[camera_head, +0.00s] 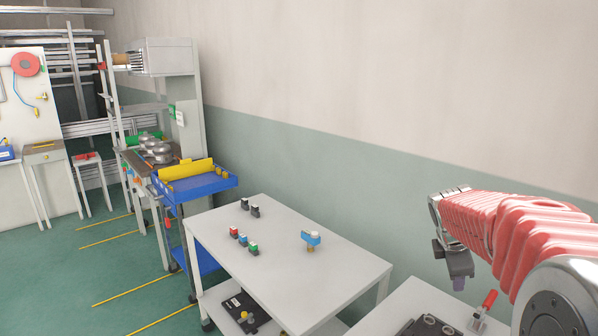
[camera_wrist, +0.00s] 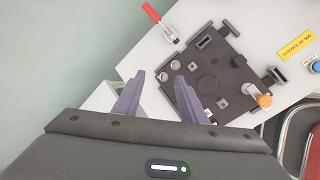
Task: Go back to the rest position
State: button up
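My gripper (camera_wrist: 154,94) shows in the wrist view with its two purple fingers apart and nothing between them. In the head view my gripper (camera_head: 458,283) hangs at the end of my red-sleeved arm at the right, above the near table (camera_head: 400,304). The wrist view looks down on a dark fixture plate (camera_wrist: 224,75) on that table, beyond and to the right of the fingers. The fingertips overlap its left edge in the picture; I see no contact.
A red-handled clamp (camera_wrist: 161,24) stands beside the plate. A yellow label (camera_wrist: 298,45) and a blue button (camera_wrist: 314,66) are at the right. A grey table (camera_head: 326,275) with a blue-topped part (camera_head: 311,239) and several small blocks stands left of my arm. Green floor (camera_head: 105,270) is open farther left.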

jog(key=s+a+m+y, duration=0.2)
jog(key=s+a+m, duration=0.6)
jog(key=s, duration=0.6)
jog(key=s+a+m+t+y, duration=0.1)
jog(key=s+a+m+y, duration=0.1)
jog(key=s+a+m, duration=0.5)
jog(key=s+a, duration=0.6)
jog(key=s, duration=0.1)
jog(key=shift+a+m+t, duration=0.3)
jog(key=shift+m, duration=0.1)
